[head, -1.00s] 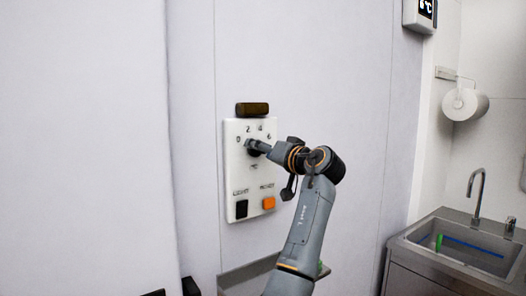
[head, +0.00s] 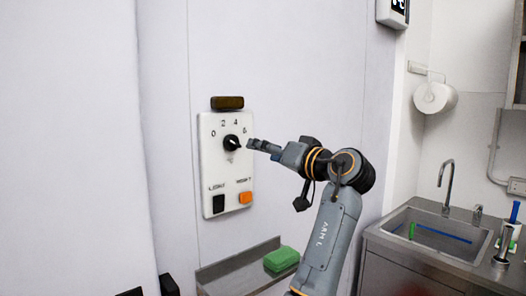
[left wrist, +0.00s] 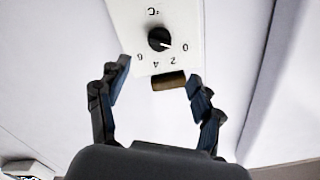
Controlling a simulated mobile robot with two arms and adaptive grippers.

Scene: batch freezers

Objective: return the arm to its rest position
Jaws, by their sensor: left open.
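A white control panel (head: 208,165) is on the pale wall, with a black knob (head: 233,143) among the numbers 0 to 6. In the left wrist view the panel (left wrist: 190,20) appears upside down, and the white mark on the knob (left wrist: 159,39) points toward the 0 side. My left gripper (head: 258,146) is just right of the knob in the head view, apart from it and empty. In the left wrist view its two fingers (left wrist: 158,78) are spread with nothing between them. My right gripper is in no view.
A dark bar (head: 227,103) is above the panel; a black button (head: 218,204) and an orange button (head: 245,197) are low on it. A green sponge (head: 281,259) lies on a metal shelf (head: 238,263) below. A sink (head: 430,232) stands at right.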

